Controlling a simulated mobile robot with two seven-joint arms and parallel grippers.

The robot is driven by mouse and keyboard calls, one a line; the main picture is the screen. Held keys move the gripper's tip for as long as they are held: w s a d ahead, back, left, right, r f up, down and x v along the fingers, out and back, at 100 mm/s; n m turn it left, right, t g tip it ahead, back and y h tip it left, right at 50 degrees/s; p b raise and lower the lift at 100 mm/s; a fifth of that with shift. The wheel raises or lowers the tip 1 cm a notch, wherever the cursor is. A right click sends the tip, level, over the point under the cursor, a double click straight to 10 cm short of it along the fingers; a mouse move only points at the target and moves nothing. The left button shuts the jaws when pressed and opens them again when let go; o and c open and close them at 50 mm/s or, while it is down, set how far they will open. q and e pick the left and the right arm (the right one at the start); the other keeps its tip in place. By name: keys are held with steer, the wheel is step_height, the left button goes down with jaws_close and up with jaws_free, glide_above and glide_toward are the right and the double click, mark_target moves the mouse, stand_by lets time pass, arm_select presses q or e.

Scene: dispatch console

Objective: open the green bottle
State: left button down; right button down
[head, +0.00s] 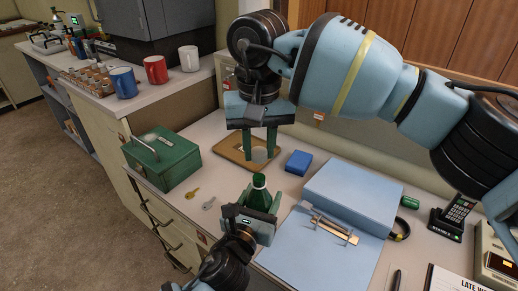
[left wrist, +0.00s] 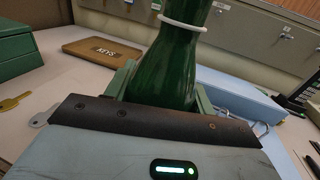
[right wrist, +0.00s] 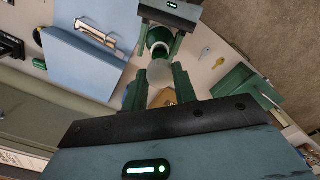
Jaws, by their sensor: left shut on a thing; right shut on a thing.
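The green bottle (head: 259,186) stands upright at the front middle of the desk, its top facing up. My left gripper (head: 252,205) is shut around it; the left wrist view shows the bottle's body (left wrist: 168,65) between the fingers and a pale ring round the neck. My right gripper (head: 260,152) points down, behind and above the bottle, apart from it. It is shut on a pale grey, rounded, cap-like piece (right wrist: 160,73). In the right wrist view the bottle's top (right wrist: 158,49) shows beyond that piece, with a dark middle. The base is hidden by the left gripper.
A brown key tray (head: 233,152) lies below the right gripper, with a blue block (head: 298,162) beside it. A green box (head: 163,160) and two loose keys (head: 208,203) are to the left. A blue binder (head: 350,195) lies right. Mugs (head: 156,70) stand on the side counter.

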arm_select(q)
steer(key=shift+c, duration=2.3)
jaws_free()
steer(key=v, duration=1.2)
steer(key=shift+p, duration=0.4)
